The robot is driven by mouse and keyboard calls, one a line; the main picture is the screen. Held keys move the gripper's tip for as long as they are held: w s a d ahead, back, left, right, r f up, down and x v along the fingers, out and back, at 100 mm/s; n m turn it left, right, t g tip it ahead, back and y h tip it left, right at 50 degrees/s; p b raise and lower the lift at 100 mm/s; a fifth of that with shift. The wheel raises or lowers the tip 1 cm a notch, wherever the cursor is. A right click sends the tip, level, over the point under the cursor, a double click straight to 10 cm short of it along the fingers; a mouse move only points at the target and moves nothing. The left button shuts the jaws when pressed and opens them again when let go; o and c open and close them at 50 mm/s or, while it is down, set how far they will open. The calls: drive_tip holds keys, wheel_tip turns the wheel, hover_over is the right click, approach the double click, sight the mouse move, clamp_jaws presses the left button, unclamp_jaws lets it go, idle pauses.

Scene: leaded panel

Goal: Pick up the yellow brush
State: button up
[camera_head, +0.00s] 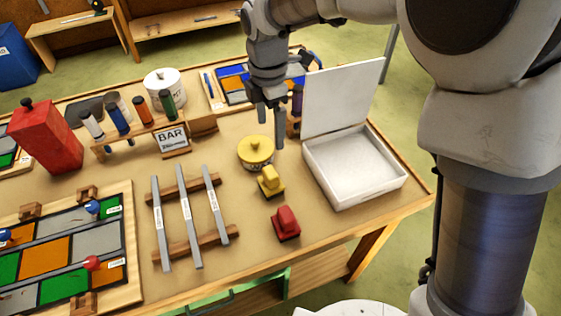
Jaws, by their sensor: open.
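The yellow brush (270,181) is a small block with a raised grip. It sits on the workbench (330,222) between a round tin with a yellow lid (256,147) and a red brush-like block (286,221). My gripper (270,124) points down above the bench, beyond the tin and the yellow brush as seen here. Its fingers are apart with nothing seen between them. The brush is in full view and apart from the gripper.
A white box (350,168) with its lid raised stands right of the brush. Metal strips (184,215) lie on wooden bars to the left. A BAR sign (172,140), a tube rack and a red canister (45,140) stand farther left. The bench's front right is clear.

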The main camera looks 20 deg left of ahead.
sight(270, 171)
wheel_tip(270, 171, down, 12)
drive_tip(key=shift+r, duration=0.2)
drive_tip(key=shift+s+a+f, duration=0.1)
drive_tip(key=shift+f, duration=1.25)
drive_tip(key=shift+s+a+f, duration=0.1)
drive_tip(key=shift+f, duration=1.2)
drive_tip(key=shift+c, duration=0.3)
clamp_jaws()
